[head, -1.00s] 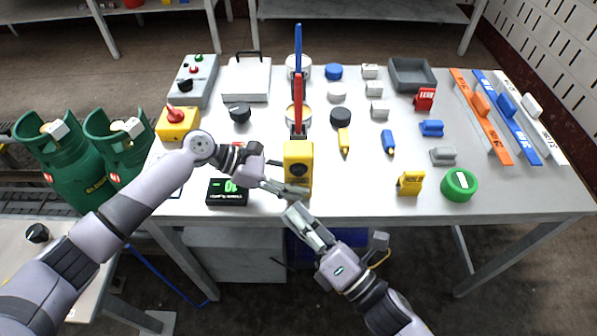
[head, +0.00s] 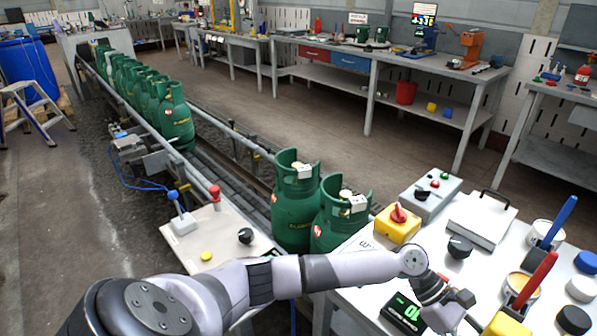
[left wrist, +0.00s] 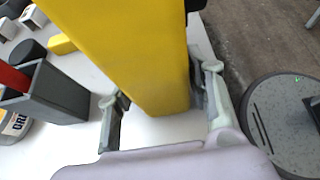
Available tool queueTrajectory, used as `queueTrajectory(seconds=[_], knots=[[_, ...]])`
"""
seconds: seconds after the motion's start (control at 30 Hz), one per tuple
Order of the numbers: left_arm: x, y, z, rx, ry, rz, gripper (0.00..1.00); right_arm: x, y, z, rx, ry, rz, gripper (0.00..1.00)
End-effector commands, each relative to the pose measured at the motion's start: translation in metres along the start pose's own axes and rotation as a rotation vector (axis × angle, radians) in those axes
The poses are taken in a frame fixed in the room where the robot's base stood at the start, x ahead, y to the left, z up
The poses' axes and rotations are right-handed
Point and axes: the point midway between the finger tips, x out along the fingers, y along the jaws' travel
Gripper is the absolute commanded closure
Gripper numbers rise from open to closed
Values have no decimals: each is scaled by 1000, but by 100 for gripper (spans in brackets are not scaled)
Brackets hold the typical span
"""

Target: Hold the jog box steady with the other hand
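The jog box is a tall yellow box (left wrist: 140,50) between the two fingers of my left gripper (left wrist: 160,100) in the left wrist view. One finger pad lies against each side of it, with no clear gap. In the head view only the box's yellow top (head: 508,325) shows at the bottom edge, right beside my left gripper (head: 455,318); the fingertips there are cut off. My right gripper is in neither current view.
Beside the box are a red-handled tool (head: 535,282), a blue-handled tool (head: 558,222) and a black display box with green digits (head: 403,313). A yellow switch box with a red knob (head: 397,225) stands farther back. Green gas cylinders (head: 297,205) line the conveyor on the left.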

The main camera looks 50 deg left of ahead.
Motion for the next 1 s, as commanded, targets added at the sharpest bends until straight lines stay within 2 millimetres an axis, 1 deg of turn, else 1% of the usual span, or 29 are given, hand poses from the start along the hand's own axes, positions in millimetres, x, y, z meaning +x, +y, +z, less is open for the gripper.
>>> queueTrajectory(seconds=[0.03,0.2,0.23,0.47,0.57,0.67,0.73,1.0], knots=[[0,0,0,0,0,0,47,0,0,0,0,0,0,100],[0,0,0,0,0,0,36,0,0,0,0,0,0,100],[0,0,0,0,0,0,35,0,0,0,0,0,0,100],[0,0,0,0,0,0,35,0,0,0,0,0,0,100],[-3,0,0,0,1,0,35,0,0,0,0,0,0,100],[-14,0,-1,0,2,1,35,0,0,0,0,0,0,100],[-26,0,-1,-1,1,2,35,0,0,0,0,0,0,100],[-84,1,-1,-1,2,2,35,0,0,0,0,0,0,100]])
